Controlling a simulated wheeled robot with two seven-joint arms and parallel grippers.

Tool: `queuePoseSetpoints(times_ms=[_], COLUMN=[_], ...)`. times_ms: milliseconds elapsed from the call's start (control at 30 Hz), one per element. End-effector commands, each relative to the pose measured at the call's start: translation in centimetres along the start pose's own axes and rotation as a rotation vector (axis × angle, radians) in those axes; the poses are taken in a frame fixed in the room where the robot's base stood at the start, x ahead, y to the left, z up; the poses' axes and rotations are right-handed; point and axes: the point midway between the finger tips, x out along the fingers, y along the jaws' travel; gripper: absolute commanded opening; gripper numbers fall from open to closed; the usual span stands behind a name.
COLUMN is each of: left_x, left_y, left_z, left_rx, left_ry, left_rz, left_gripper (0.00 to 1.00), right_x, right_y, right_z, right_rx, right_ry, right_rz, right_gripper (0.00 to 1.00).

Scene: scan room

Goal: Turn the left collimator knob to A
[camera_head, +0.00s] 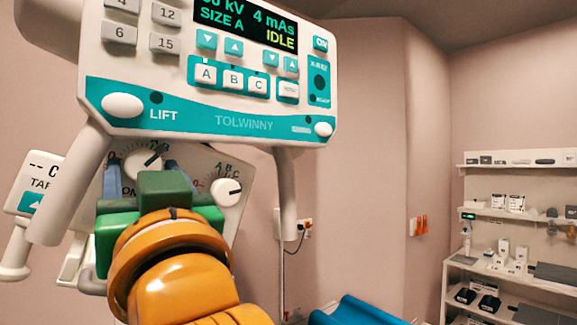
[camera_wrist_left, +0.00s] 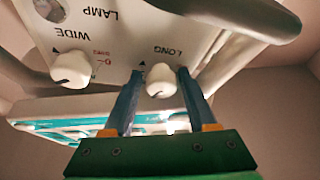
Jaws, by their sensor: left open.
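The left collimator knob (camera_head: 140,162) is a white round dial on the tilted collimator panel (camera_head: 207,171), partly hidden by my gripper. A dark pointer mark on it slants to the upper right; its letters are too small and covered to read surely. My left gripper (camera_head: 141,170), green with two blue fingers, is open in front of it. In the left wrist view the knob marked LONG (camera_wrist_left: 160,80) sits between the fingertips of this gripper (camera_wrist_left: 160,78); contact cannot be told. The right knob (camera_head: 228,190), under the letters A, B, C, shows as WIDE in the wrist view (camera_wrist_left: 72,68). My right gripper is out of view.
The console (camera_head: 250,124) with buttons and an IDLE display hangs just above the panel. A grey handle post (camera_head: 287,195) drops from its right side, another (camera_head: 70,185) from its left. Shelves (camera_head: 510,215) stand far right. A blue padded surface (camera_head: 355,312) is low down.

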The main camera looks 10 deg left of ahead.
Motion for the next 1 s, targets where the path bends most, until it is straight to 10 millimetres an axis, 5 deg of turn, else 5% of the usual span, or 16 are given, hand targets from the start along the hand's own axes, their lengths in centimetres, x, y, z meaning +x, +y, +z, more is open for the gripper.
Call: queuePoseSetpoints(times_ms=[33, 233, 633, 933, 967, 1000], left_x=[0.0, -0.1, -0.1, -0.1, -0.1, -0.1], left_y=[0.0, 0.0, 0.3, 0.3, 0.3, 0.3], left_z=[0.0, 0.0, -0.1, -0.2, -0.2, -0.2], left_rx=[0.000, -0.001, -0.303, -0.324, -0.324, -0.324], left_ry=[0.000, 0.001, 0.001, 0.003, 0.003, 0.003], left_rz=[0.000, 0.000, -0.123, -0.133, -0.133, -0.133], left_gripper=[0.52, 0.00, 0.00, 0.00, 0.54, 0.58], right_x=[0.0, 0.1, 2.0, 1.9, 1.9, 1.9], right_y=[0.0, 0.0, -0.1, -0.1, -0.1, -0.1], right_z=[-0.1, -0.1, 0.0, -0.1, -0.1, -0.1], right_rx=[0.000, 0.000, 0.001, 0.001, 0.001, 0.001], right_ry=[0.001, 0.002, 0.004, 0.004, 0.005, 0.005], right_rz=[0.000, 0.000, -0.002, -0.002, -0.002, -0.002], right_gripper=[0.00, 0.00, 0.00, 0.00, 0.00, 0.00])
